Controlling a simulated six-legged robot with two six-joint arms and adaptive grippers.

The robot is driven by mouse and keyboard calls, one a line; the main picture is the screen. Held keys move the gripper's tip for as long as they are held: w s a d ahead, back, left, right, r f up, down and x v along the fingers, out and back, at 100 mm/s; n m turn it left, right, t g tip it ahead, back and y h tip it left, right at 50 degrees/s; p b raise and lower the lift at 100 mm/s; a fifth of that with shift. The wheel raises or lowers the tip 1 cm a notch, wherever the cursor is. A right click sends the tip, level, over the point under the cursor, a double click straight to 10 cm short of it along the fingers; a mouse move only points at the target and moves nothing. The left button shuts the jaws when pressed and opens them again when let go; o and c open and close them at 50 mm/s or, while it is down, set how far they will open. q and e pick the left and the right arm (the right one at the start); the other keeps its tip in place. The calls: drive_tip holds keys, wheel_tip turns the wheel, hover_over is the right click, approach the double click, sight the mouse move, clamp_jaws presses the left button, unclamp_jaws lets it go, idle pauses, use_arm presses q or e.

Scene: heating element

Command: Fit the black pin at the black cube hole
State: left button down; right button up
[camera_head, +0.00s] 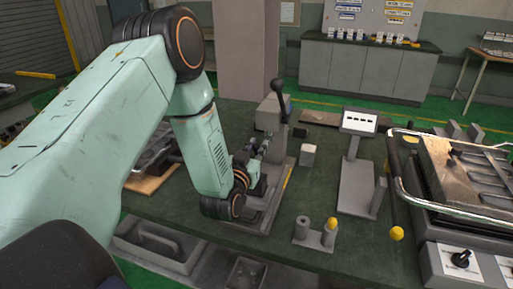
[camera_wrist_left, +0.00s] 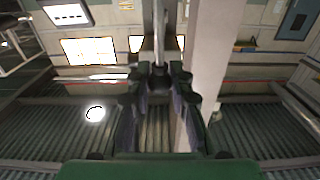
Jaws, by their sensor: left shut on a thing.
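My left gripper (camera_head: 262,150) reaches down over the bench beside a grey device with an upright black lever (camera_head: 279,100). In the left wrist view its two dark fingers (camera_wrist_left: 160,78) are closed on a thin grey rod (camera_wrist_left: 159,35) with a dark part between the fingertips. I cannot tell whether this rod is the black pin. A small grey cube (camera_head: 308,156) with a light top stands on the bench to the right of the gripper. I cannot make out a black cube with a hole. My right gripper is not in view.
The green bench (camera_head: 270,258) also holds two short grey cylinders, one with a yellow top (camera_head: 331,223), and a display stand (camera_head: 358,124). A large machine with metal handle bars (camera_head: 465,215) fills the right side. The bench front between has some bare room.

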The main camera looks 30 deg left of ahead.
use_arm(q)
drive_tip(key=shift+f+b, duration=2.15)
drive_tip(key=shift+f, duration=0.65)
drive_tip(key=shift+r, duration=0.3)
drive_tip(key=shift+r+p, duration=2.2)
drive_tip(key=shift+r, duration=0.05)
idle(0.4)
drive_tip(key=shift+f+b, duration=1.55)
drive_tip(key=shift+f, duration=0.6)
